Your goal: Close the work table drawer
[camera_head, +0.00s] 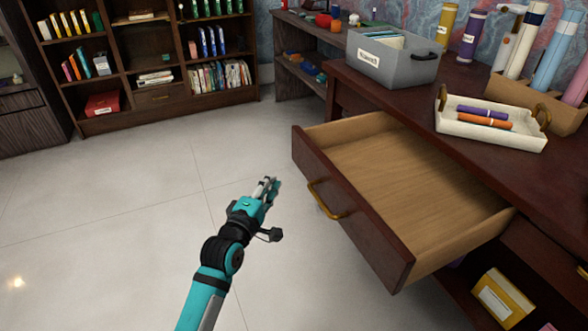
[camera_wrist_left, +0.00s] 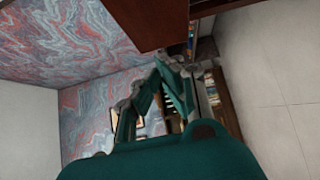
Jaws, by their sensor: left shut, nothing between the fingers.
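The work table drawer (camera_head: 420,185) is pulled far out of the dark wood table (camera_head: 395,90) and its inside is empty. Its front panel (camera_head: 345,208) faces left and carries a curved brass handle (camera_head: 326,200). My left gripper (camera_head: 269,184) is shut and empty. In the picture it is left of the drawer front, apart from the handle. In the left wrist view the gripper's fingers (camera_wrist_left: 165,85) show, with a dark red-brown wooden piece (camera_wrist_left: 150,20) above them. My right gripper is not in view.
On the table stand a grey file box (camera_head: 390,65), a white tray (camera_head: 490,130) with markers, and a holder with rolled tubes (camera_head: 550,105). A yellow box (camera_head: 502,297) sits below the table. A bookcase (camera_head: 165,55) stands at the back. The pale floor (camera_head: 110,215) on the left is clear.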

